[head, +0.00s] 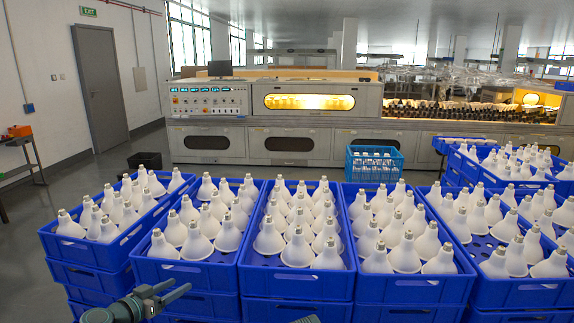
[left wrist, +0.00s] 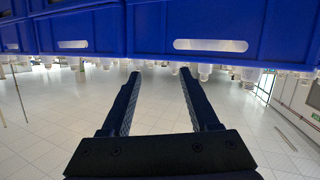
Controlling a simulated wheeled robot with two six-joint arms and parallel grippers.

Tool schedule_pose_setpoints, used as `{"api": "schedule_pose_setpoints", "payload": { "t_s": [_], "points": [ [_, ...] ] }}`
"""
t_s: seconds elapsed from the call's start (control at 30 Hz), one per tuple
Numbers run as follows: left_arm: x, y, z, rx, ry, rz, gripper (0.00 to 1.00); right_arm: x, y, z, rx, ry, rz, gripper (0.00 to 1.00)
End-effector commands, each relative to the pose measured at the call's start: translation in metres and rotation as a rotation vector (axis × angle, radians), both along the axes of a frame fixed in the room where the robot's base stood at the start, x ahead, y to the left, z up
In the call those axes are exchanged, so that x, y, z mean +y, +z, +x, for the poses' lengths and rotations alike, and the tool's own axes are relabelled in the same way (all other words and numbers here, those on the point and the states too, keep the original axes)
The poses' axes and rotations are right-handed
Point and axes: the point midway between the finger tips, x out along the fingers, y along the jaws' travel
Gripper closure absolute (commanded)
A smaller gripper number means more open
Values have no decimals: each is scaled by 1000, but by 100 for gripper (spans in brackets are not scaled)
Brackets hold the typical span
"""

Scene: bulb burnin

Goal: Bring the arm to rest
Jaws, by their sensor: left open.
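My left gripper (head: 178,289) is low in the head view, in front of the blue crates, with its jaws apart and nothing between them. In the left wrist view its two dark fingers (left wrist: 158,76) are spread, with floor showing between them. They point toward a blue crate wall (left wrist: 148,28) at the top of that view and look apart from it. A small grey piece of my own body shows at the bottom centre of the head view; I cannot tell whether it is my right gripper.
Stacked blue crates (head: 297,285) of white bulbs stand in a row close in front. Another crate (head: 395,287) stands just right of it. A long machine (head: 260,135) with a lit window is behind. A light-blue crate (head: 372,164) and a black bin (head: 145,160) stand before it. Open floor lies left.

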Motion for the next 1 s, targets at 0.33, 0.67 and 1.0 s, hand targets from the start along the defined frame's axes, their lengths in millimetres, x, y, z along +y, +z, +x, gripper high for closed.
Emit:
{"api": "schedule_pose_setpoints", "payload": {
  "t_s": [0.33, 0.67, 1.0],
  "points": [
    [-184, -100, -62, 602, -303, 114, 39, 0, 0, 0, 0, 0, 0, 50],
    [-241, -154, -152, 1069, -194, 438, 39, 0, 0, 0, 0, 0, 0, 50],
    [-242, -140, -190, 1193, 40, 663, 39, 0, 17, 0, 0, 0, 0, 50]
  ]
}}
